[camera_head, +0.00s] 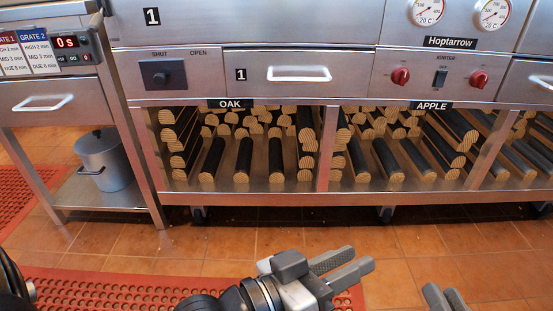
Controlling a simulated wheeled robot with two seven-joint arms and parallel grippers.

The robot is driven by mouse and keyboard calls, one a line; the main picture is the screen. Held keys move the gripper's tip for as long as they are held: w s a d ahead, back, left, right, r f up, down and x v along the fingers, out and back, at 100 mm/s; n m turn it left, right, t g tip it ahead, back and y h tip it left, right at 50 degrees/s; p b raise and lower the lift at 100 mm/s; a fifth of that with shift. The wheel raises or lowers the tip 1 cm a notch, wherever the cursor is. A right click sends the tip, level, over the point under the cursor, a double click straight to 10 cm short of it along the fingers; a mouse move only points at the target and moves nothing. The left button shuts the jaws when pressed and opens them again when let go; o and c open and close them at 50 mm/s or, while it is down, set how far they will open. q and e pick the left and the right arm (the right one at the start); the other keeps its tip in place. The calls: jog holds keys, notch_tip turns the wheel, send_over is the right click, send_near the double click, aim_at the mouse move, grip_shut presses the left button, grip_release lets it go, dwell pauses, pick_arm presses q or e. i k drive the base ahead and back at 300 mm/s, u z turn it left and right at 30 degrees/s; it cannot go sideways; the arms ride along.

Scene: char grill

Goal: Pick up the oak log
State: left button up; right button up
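Several oak logs, dark-barked with pale cut ends, lie in the open bay under the OAK label (231,104). Three lie apart on the bay floor: a left one (213,158), a middle one (243,158) and a right one (276,158), with cut ends facing me. Others are stacked at both sides and behind. My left gripper (356,259) is low in front of the grill, apart from the logs, with its fingers spread and nothing between them. My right gripper (443,294) shows only its fingertips at the bottom edge; its opening is unclear.
The bay has a metal front lip (260,197) and a post (324,150) dividing it from the apple logs (388,160). A closed drawer (299,74) is above. A lidded pot (104,160) stands on a shelf at left. A red mat (120,287) lies on the tiled floor.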

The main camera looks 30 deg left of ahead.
aim_at(276, 175)
jog(key=u, duration=1.8)
jog(key=i, duration=1.6)
jog(key=z, duration=0.85)
